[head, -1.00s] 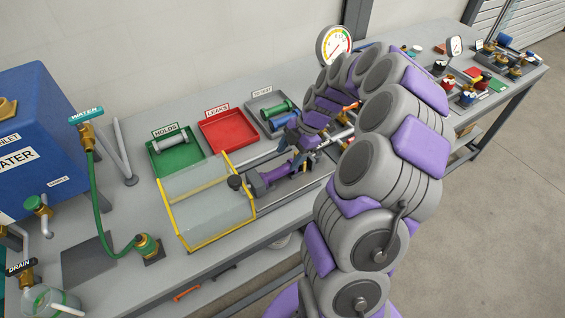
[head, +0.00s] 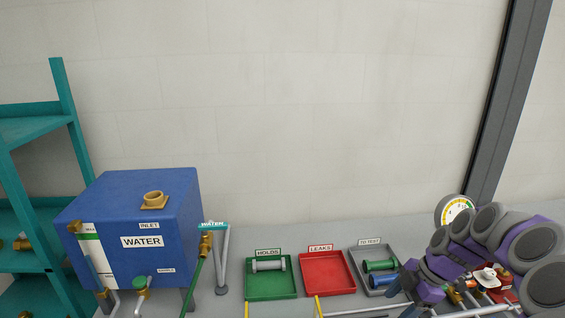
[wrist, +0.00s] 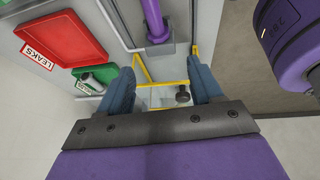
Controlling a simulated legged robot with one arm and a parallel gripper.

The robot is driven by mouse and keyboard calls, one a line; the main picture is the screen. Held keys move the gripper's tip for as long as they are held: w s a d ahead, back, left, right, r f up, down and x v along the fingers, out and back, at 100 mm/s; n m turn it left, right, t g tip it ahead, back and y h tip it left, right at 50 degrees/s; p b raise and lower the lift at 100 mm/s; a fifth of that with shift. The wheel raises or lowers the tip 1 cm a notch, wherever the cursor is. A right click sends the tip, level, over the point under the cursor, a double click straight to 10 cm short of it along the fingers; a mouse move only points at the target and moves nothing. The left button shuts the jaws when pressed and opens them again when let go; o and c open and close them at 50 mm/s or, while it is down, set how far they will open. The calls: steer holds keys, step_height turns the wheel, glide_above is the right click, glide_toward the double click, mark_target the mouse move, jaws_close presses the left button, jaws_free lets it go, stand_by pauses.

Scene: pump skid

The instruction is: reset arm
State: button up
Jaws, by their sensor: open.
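My gripper (wrist: 160,68) is open in the wrist view, its two blue fingers wide apart with nothing held between them. Beyond the fingers is a yellow-framed clear guard (wrist: 168,84) with a dark knob (wrist: 182,96). A purple cylinder (wrist: 155,20) lies in the bench fixture at the top of that view. In the head view my arm bends in from the lower right, with its front end by the TO TEST tray (head: 361,258); the fingers are hard to make out there.
The HOLDS tray (head: 260,290) has a grey cylinder (head: 268,266) in it. The LEAKS tray (head: 327,280) looks empty. A green cylinder (head: 380,266) and a blue one (head: 382,280) lie in the TO TEST tray. The WATER tank (head: 175,235) and a teal rack (head: 70,170) stand left.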

steer(key=s+a+r+m+g+h, duration=0.1)
steer(key=s+a+r+m, duration=0.2)
steer(key=s+a, duration=0.35)
steer(key=s+a+r+m+g+h, duration=0.1)
steer(key=s+a+r+m, duration=0.25)
steer(key=a, duration=0.55)
steer(key=s+a+f+m+h, duration=0.1)
steer(key=s+m, duration=0.5)
steer(key=s, duration=0.3)
steer(key=s+a+f+m+h, duration=0.1)
steer(key=s+m, duration=0.4)
steer(key=s, duration=0.5)
steer(key=shift+s+a+f+m+g+h, duration=0.15)
steer(key=shift+s+f+m+g+h, duration=0.15)
steer(key=shift+m+g, duration=0.1)
steer(key=shift+w, duration=0.1)
